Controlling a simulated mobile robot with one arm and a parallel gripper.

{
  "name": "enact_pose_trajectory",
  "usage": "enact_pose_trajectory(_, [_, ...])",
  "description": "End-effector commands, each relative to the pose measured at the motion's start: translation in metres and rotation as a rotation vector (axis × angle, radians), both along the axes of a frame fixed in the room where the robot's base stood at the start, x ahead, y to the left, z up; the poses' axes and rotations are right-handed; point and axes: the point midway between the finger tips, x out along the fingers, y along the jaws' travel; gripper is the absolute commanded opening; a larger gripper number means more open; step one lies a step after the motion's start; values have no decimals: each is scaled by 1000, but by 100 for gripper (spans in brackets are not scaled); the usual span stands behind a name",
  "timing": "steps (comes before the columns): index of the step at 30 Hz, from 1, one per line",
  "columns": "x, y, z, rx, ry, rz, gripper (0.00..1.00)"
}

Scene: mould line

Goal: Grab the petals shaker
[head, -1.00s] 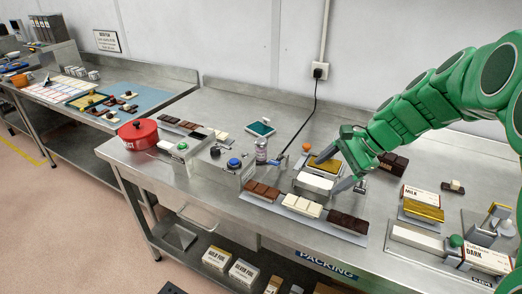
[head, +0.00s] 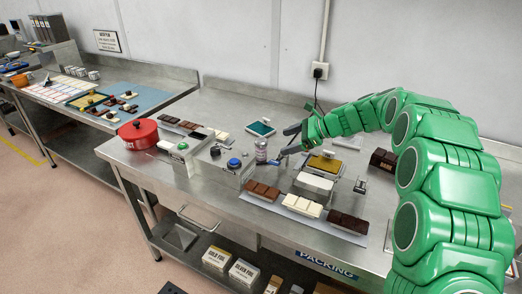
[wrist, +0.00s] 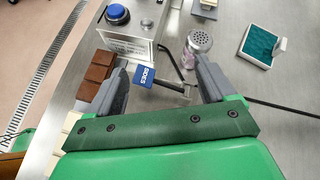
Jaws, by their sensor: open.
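The petals shaker (head: 261,149) is a small clear jar with a grey top, standing upright behind the control box in the head view. In the wrist view the shaker (wrist: 197,48) shows its perforated metal lid and a pinkish body, just beyond the tip of the right finger. My gripper (head: 284,145) is open and empty, just right of the shaker in the head view. In the wrist view my gripper (wrist: 162,72) has its fingers spread wide, with the shaker not between them. Whether the right finger touches the shaker is unclear.
A blue SIDES tag (wrist: 147,77) on a clear stand lies between the fingers in the wrist view. A box with a blue button (head: 234,163) is left of the shaker. A teal pad (head: 261,128) lies behind. Chocolate bars (head: 302,205) lie in front.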

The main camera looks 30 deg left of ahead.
Motion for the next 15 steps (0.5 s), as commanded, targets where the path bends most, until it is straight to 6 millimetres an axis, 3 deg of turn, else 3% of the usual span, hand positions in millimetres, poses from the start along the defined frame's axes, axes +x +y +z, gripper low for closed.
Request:
enact_pose_trajectory(9, [38, 49, -35, 76, 140, -94, 83])
enact_pose_trajectory(15, [53, 70, -52, 111, 208, -135, 83])
